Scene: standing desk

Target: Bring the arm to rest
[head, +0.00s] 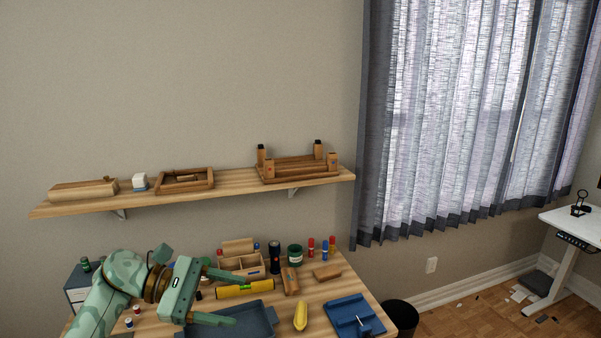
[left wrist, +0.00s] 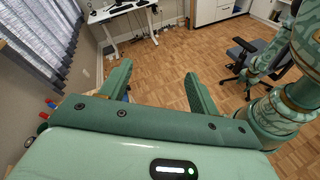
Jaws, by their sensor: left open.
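My left gripper (head: 238,301) reaches in from the lower left over the desk (head: 345,281). Its two green fingers are apart and point to the right, with nothing between them. In the left wrist view the open fingers (left wrist: 157,76) frame only the wood floor below and beyond. The fingers cover part of the desk behind them. Green links of my other arm show at the right edge of the left wrist view; its gripper cannot be made out there, and it is absent from the head view.
Near the gripper are a blue-grey tray (head: 250,322), a yellow level (head: 243,289), a wooden organizer (head: 241,265), a yellow object (head: 300,316) and a blue tray (head: 348,311). A wall shelf (head: 230,188) hangs above.

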